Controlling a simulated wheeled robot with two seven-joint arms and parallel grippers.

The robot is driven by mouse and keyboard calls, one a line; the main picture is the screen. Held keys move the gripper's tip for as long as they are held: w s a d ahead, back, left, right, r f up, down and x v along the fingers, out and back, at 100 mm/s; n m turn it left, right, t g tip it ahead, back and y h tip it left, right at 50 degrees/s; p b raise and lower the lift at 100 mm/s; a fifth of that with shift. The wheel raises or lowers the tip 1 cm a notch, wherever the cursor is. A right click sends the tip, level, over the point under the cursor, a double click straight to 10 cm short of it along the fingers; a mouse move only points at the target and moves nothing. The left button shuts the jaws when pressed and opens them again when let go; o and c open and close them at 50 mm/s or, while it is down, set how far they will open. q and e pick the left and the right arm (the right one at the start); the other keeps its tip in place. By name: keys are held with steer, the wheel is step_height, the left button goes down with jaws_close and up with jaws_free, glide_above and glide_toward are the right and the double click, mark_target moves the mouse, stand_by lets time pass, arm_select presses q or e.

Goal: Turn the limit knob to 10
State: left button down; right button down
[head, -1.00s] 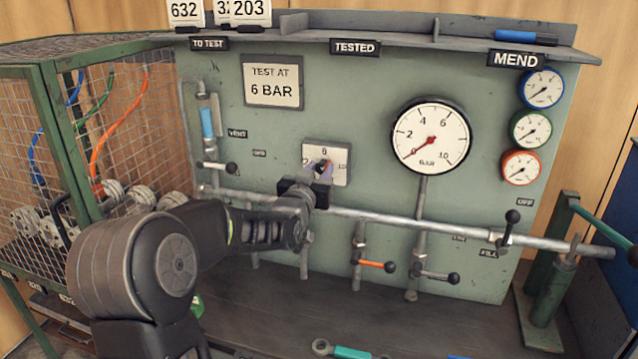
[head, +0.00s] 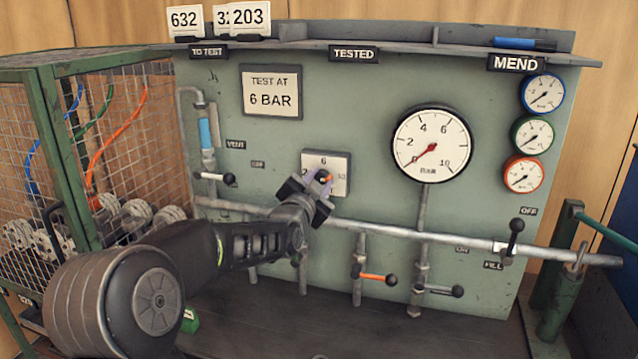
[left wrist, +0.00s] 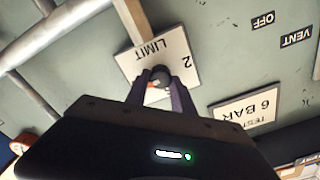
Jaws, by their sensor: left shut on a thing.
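The limit knob (head: 324,176) is a small dark knob with an orange mark, on a white square plate (head: 339,161) in the middle of the green panel. The plate shows 6 at its top and 10 at its right; the orange mark is on the knob's right side, towards the 10. My left gripper (head: 318,181) is shut on the knob, tilted to the right, and covers the plate's lower left. In the left wrist view the knob (left wrist: 160,74) sits between the two fingertips, and LIMIT and 2 are readable on the plate (left wrist: 176,50). My right gripper is out of view.
A long grey pipe (head: 390,232) crosses below the plate, with an orange-handled valve (head: 376,277) beneath. A large gauge (head: 432,145) is to the right, its red needle low near zero. A wire cage (head: 118,130) stands at the left.

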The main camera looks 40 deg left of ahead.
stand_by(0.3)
arm_select(q)
steer(key=c, duration=1.1)
jaws_free()
steer(key=shift+s, duration=0.1)
steer(key=v, duration=0.7)
steer(key=shift+s+d, duration=0.2)
steer(key=shift+s, duration=0.1)
